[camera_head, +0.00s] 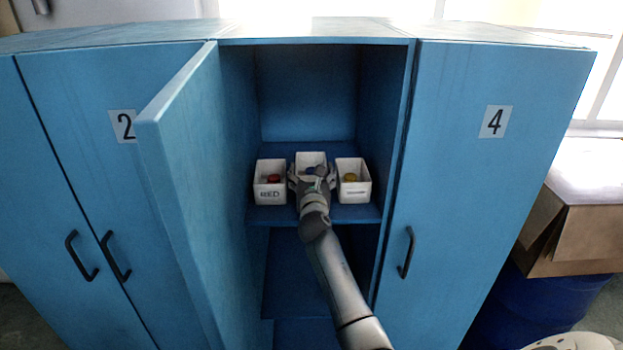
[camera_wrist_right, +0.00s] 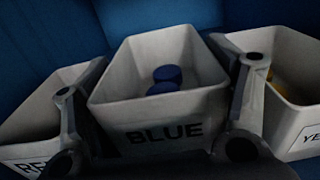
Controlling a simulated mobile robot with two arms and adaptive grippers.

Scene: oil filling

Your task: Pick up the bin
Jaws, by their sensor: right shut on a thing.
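Three small white bins stand in a row on a shelf inside the open blue locker. The middle bin (camera_head: 311,157), labelled BLUE in the right wrist view (camera_wrist_right: 126,78), holds blue round items (camera_wrist_right: 166,74). My right gripper (camera_head: 312,178) reaches into the locker, with one finger on each side of the blue bin, shut on it. Its front is mostly hidden by the gripper in the head view. The red bin (camera_head: 270,190) is on the left with a red item inside. The yellow bin (camera_head: 353,188) is on the right with a yellow item inside. My left gripper is out of view.
The locker's open door (camera_head: 185,190) swings out on the left of the opening. The shelf (camera_head: 290,215) has narrow gaps between bins, and the side walls are close. Closed doors numbered 2 and 4 flank it. A cardboard box (camera_head: 570,235) on a blue drum (camera_head: 535,305) stands at right.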

